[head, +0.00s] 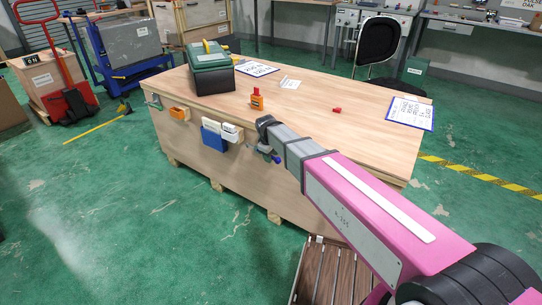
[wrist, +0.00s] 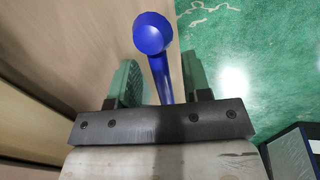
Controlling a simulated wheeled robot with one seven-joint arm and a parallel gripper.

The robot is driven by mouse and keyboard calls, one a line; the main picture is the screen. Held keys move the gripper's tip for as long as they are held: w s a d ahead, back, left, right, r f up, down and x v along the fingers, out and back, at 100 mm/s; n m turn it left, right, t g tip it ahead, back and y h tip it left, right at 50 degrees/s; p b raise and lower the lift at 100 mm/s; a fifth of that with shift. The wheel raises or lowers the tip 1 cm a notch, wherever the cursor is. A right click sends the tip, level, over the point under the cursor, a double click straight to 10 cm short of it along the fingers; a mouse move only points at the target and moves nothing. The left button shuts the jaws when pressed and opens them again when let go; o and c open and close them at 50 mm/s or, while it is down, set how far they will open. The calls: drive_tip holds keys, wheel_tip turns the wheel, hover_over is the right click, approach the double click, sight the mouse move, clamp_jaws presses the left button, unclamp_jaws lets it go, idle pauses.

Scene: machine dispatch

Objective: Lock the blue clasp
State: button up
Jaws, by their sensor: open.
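The blue clasp shows in the wrist view as a blue lever (wrist: 153,40) with a round knob end. In the head view, a small blue part of it (head: 275,158) shows at the front side of the large wooden crate (head: 340,185), just below the end of my arm. My gripper (wrist: 161,80) is open, with its two green-padded fingers on either side of the blue lever. Gaps show between the lever and both pads. The clasp's base and catch are hidden.
A green toolbox (head: 211,70), an orange bottle (head: 257,100) and a small red piece (head: 337,110) stand on top. A wooden pallet (head: 325,270) lies below my arm.

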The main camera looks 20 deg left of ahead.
clamp_jaws()
drive_tip(key=shift+d+f, duration=0.1)
drive_tip(key=shift+f, duration=0.05)
drive_tip(key=f+t+y, duration=0.1)
drive_tip(key=y, duration=0.1)
drive_tip(key=shift+f+y, duration=0.3)
drive_tip(key=w+a+f+m+t+y, duration=0.1)
drive_tip(key=a+f+t+y, duration=0.3)
drive_tip(key=y, duration=0.8)
drive_tip(key=shift+w+a+f+m+t, duration=0.3)
drive_tip(key=shift+w+a+f+m, duration=0.1)
drive_tip(key=shift+a+f, duration=0.65)
drive_tip(key=shift+f+y, duration=0.1)
drive_tip(key=shift+y, duration=0.3)
